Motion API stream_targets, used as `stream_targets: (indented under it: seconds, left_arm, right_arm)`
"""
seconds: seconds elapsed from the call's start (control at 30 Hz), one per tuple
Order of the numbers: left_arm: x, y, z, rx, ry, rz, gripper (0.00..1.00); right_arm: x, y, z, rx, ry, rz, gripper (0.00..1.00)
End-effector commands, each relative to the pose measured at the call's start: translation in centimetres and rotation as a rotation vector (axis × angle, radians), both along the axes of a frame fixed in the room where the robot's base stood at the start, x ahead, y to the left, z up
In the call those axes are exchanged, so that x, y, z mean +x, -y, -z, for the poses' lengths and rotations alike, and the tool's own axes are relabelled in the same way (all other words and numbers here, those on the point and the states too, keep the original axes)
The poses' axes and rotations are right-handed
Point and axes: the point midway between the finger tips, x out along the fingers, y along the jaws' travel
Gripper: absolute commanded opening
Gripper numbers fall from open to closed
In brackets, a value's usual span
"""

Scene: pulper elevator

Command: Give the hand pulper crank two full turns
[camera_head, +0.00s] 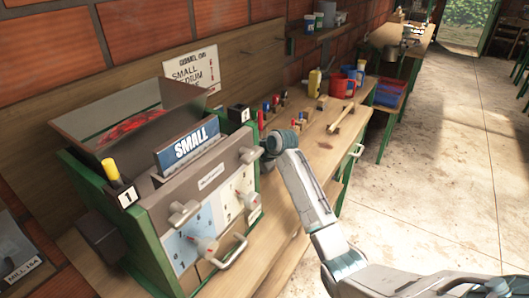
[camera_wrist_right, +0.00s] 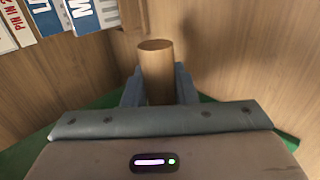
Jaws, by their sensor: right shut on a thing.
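The hand pulper (camera_head: 200,205) stands on the bench at left, a green-framed machine with an open hopper (camera_head: 90,130) holding red fruit. In the right wrist view, my right gripper (camera_wrist_right: 158,88) is shut on a round wooden grip (camera_wrist_right: 156,62), which looks like the crank handle. Its fingers press on both sides and its top end sticks out. In the head view my right arm reaches to the pulper's right side; the jaws and the crank cannot be made out there. My left gripper is not in view.
A blue SMALL sign (camera_head: 187,146) stands on the pulper. Handles (camera_head: 230,252) stick out from its front. Red mugs (camera_head: 342,88), a yellow bottle (camera_head: 314,82) and a wooden-handled tool (camera_head: 341,118) lie farther along the bench. The floor (camera_head: 440,170) at right is clear.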

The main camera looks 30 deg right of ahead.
Motion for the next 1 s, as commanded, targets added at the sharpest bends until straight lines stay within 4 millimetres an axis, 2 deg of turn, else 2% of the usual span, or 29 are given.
stream_targets:
  seconds: [0.33, 0.67, 1.0]
  left_arm:
    - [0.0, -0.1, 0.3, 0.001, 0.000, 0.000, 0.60]
    - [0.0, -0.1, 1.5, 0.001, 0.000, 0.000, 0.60]
    - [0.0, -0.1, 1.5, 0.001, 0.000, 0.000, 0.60]
  right_arm:
    - [0.5, -0.4, 0.0, 0.004, 0.005, -0.001, 0.07]
    - [3.4, -2.0, 0.0, 0.003, 0.011, -0.001, 0.07]
    - [3.7, -2.0, -0.1, 0.001, 0.011, 0.000, 0.07]
